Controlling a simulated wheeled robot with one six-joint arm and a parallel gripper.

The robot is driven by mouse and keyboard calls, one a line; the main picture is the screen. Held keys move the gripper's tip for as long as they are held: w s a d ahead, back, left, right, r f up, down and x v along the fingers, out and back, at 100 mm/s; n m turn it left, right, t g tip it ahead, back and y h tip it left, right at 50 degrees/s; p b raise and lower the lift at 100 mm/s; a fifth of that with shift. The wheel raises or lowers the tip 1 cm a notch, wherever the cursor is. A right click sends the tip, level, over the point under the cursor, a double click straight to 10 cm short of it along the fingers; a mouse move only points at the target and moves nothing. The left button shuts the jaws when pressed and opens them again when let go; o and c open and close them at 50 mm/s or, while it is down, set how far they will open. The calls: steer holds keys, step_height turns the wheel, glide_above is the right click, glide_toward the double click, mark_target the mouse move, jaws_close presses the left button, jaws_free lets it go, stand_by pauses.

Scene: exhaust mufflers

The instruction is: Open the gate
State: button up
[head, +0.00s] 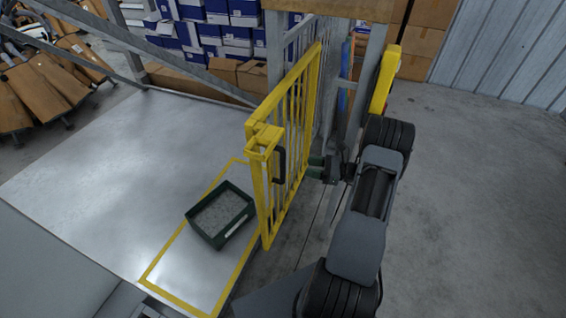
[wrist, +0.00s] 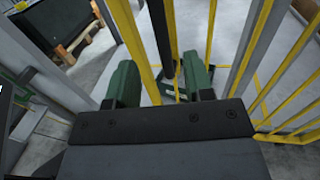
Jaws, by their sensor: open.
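The yellow barred gate (head: 298,95) stands upright beside the right edge of the metal platform. A yellow latch box (head: 264,137) sits at its near top corner. A black upright handle (head: 280,164) is on the gate near that end; it also shows in the wrist view (wrist: 161,38). My gripper (head: 315,167) is on the right side of the gate, its green fingers pointing at the bars. In the wrist view my gripper (wrist: 161,83) is open and empty, with the handle lined up between the fingertips. I cannot tell whether the fingers touch it.
A dark green bin (head: 221,214) lies on the metal platform (head: 130,150) within a yellow floor outline. Grey posts and a yellow part (head: 385,80) stand behind my gripper. Blue boxes (head: 215,28) are stacked at the back. The concrete floor (head: 475,190) at right is clear.

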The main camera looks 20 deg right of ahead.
mark_target(283, 163)
steer(key=x, duration=1)
steer(key=shift+w+a+p, duration=0.2)
steer(key=shift+a+p, duration=0.15)
steer(key=shift+p, duration=0.05)
jaws_close()
